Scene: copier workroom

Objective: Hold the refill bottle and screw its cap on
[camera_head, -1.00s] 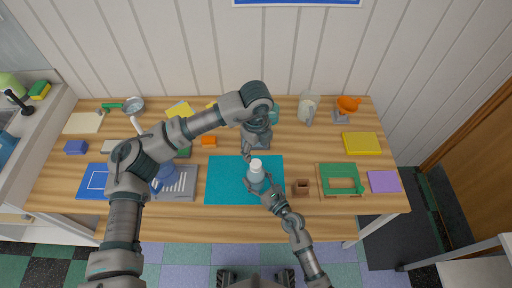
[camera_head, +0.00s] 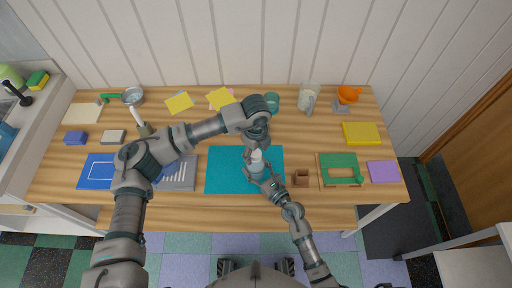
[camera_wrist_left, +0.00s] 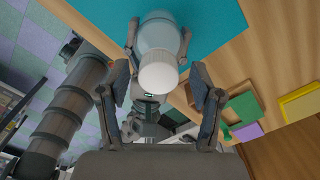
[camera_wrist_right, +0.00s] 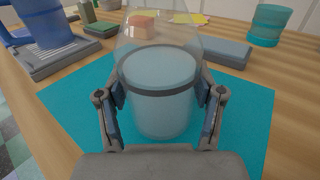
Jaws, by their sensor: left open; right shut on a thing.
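The refill bottle (camera_head: 258,171) stands upright on the teal mat (camera_head: 221,178); it is see-through with pale blue contents and a dark band in the right wrist view (camera_wrist_right: 160,100). Its white cap (camera_wrist_left: 158,76) sits at its top in the left wrist view; I cannot tell how tightly it is seated. My right gripper (camera_head: 266,181) is shut on the bottle's body, with a finger on each side in the right wrist view (camera_wrist_right: 163,101). My left gripper (camera_head: 254,150) is open above the bottle. Its fingers (camera_wrist_left: 158,90) stand on either side of the cap, apart from it.
A grey-blue block (camera_wrist_right: 219,52) and a teal cup (camera_wrist_right: 269,25) stand behind the bottle. Bare wood lies between.

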